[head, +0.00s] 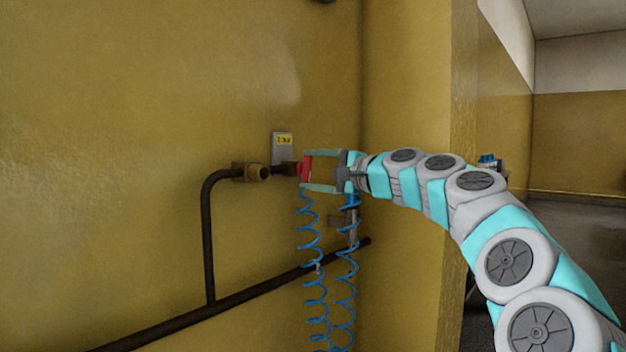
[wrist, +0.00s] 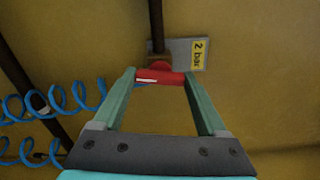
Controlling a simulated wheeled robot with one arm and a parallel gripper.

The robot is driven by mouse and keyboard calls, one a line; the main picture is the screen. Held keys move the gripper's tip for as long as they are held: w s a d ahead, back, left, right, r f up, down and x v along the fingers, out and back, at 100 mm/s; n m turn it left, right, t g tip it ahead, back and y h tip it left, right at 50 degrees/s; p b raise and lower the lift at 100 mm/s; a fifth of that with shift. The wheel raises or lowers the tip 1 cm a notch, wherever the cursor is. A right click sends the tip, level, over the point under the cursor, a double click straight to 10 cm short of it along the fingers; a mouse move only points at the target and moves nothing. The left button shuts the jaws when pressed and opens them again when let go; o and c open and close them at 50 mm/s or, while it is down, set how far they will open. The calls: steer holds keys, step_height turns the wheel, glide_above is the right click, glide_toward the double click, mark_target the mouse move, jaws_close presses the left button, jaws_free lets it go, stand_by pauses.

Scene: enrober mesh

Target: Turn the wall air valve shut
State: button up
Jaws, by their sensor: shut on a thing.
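The wall air valve has a red handle (head: 306,168), which also shows in the wrist view (wrist: 160,77) lying crosswise between my fingertips. Its brass-brown body (wrist: 159,62) sits just behind the handle, on a dark pipe against the yellow wall. My gripper (head: 308,170) reaches the valve from the right in the head view. In the wrist view my gripper (wrist: 160,78) has a finger at each end of the red handle and is shut on it. The far side of the valve body is hidden.
A grey plate with a yellow "2 bar" label (wrist: 199,50) is beside the valve. Blue coiled hoses (head: 313,270) hang below it. A dark pipe (head: 208,240) bends down to a sloping pipe (head: 240,300). A wall corner (head: 455,150) stands close to my arm.

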steer(key=shift+f+n+b, duration=0.15)
steer(key=shift+n+b, duration=0.4)
steer(key=shift+n, duration=0.45)
steer(key=o, duration=1.3)
steer(key=v, duration=0.7)
steer(key=shift+s+d, duration=0.25)
steer(key=shift+d, duration=0.05)
